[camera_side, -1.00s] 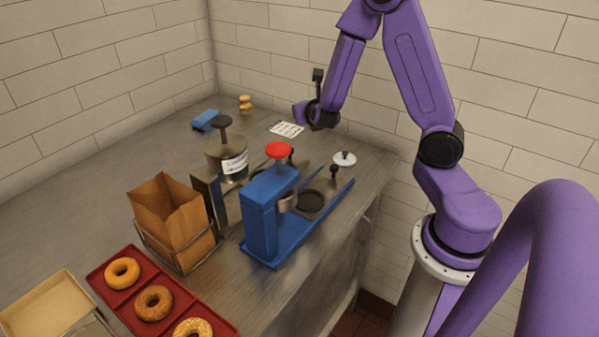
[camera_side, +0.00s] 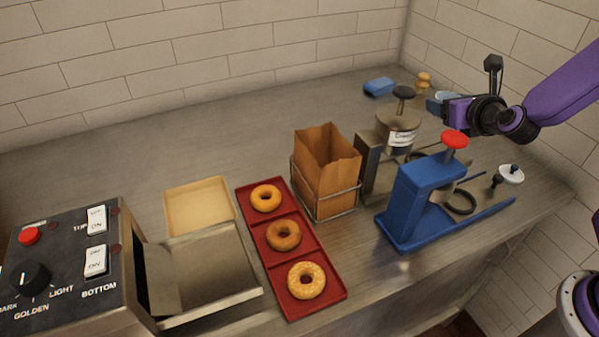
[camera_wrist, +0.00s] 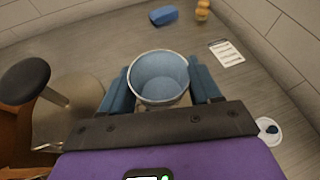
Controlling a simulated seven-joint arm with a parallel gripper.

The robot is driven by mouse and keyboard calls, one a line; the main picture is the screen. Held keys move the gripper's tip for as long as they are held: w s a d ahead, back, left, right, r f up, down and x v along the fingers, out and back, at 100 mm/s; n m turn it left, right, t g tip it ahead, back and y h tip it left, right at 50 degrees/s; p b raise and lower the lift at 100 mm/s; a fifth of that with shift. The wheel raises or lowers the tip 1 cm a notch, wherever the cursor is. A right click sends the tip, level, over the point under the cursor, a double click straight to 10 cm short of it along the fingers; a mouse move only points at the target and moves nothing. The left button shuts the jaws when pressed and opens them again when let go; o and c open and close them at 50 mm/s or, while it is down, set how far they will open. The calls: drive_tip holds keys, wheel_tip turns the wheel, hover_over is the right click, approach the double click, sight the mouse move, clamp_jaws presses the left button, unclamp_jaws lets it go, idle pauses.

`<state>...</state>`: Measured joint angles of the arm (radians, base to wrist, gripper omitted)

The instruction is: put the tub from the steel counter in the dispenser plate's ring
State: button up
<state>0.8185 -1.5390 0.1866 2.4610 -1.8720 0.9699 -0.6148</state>
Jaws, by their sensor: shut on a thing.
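The tub (camera_wrist: 160,78), round with a pale blue inside and a light rim, sits upright between the two blue fingers of my gripper (camera_wrist: 162,88) in the wrist view. My gripper (camera_side: 440,104) is shut on it. In the side view the tub (camera_side: 446,96) shows only partly at the fingers, above the back right of the steel counter (camera_side: 240,130). The steel dispenser (camera_side: 397,128) with a dark knob and a label stands left of my gripper. A dark ring (camera_side: 416,156) shows low beside it, partly hidden by the blue press. The gripper and tub are apart from this ring.
The blue press (camera_side: 420,205) with a red knob stands in front, with another dark ring (camera_side: 461,208) at its base. A white-lidded thing (camera_side: 511,174), paper bag (camera_side: 327,170), red bagel tray (camera_side: 305,250), blue block (camera_side: 379,86) and toaster (camera_side: 70,270) surround the area.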

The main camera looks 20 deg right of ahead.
wheel_tip(320, 180, up, 11)
drive_tip(key=n+y, duration=0.3)
hover_over(251, 161)
drive_tip(key=shift+t, duration=0.3)
wheel_tip(251, 161, down, 27)
drive_tip(key=shift+s+f, duration=0.1)
drive_tip(key=shift+f, duration=0.1)
drive_tip(key=shift+f, duration=0.1)
drive_tip(key=o, duration=1)
